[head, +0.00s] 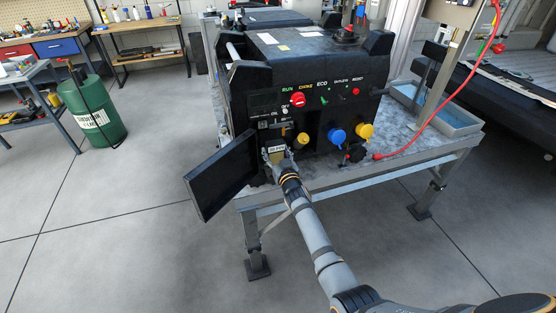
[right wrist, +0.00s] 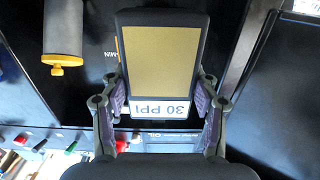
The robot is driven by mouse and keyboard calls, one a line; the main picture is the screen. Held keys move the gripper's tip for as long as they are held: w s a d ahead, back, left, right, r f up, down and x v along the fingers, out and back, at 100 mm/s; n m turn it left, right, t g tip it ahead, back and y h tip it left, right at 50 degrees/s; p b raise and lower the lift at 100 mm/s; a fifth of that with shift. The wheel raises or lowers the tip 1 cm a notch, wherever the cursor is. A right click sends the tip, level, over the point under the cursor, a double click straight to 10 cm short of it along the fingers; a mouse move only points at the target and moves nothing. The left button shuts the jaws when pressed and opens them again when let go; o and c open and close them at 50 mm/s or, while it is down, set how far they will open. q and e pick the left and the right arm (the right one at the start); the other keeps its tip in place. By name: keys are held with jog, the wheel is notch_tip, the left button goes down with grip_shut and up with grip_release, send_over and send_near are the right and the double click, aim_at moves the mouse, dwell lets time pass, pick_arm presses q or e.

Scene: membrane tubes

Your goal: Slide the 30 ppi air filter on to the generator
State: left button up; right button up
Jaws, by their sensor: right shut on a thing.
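The generator (head: 312,75) is a large black box on a metal-topped stand, with its black side door (head: 222,176) swung open at the lower left. My right gripper (head: 276,153) is at the lower left of the generator's front, beside the open door. In the right wrist view my right gripper (right wrist: 160,98) is shut on the 30 ppi air filter (right wrist: 160,55), a black frame with a tan face and a white "30 PPI" label, one finger at each side. The filter's far end faces the dark generator; I cannot tell whether they touch. My left gripper is not in view.
Yellow and blue caps (head: 337,135) and a black plug stick out of the generator front right of my gripper. A red cable (head: 440,118) runs to the stand. A grey tray (head: 440,112) sits at the right.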

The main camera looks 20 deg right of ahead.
aim_at(268, 137)
jog(key=shift+w+a+f+b, duration=0.1)
jog(key=shift+w+f+b, duration=0.1)
jog(key=shift+w+b, duration=1.15)
jog(key=shift+w+a+f+b, duration=0.1)
jog(key=shift+w+f+b, duration=0.1)
jog(key=shift+w+b, duration=1.15)
jog(key=shift+w, duration=0.85)
jog(key=shift+r, duration=0.25)
jog(key=o, duration=0.8)
jog(key=shift+r, duration=0.1)
jog(key=o, duration=0.4)
jog(key=shift+w+f, duration=0.15)
jog(key=shift+f, duration=0.05)
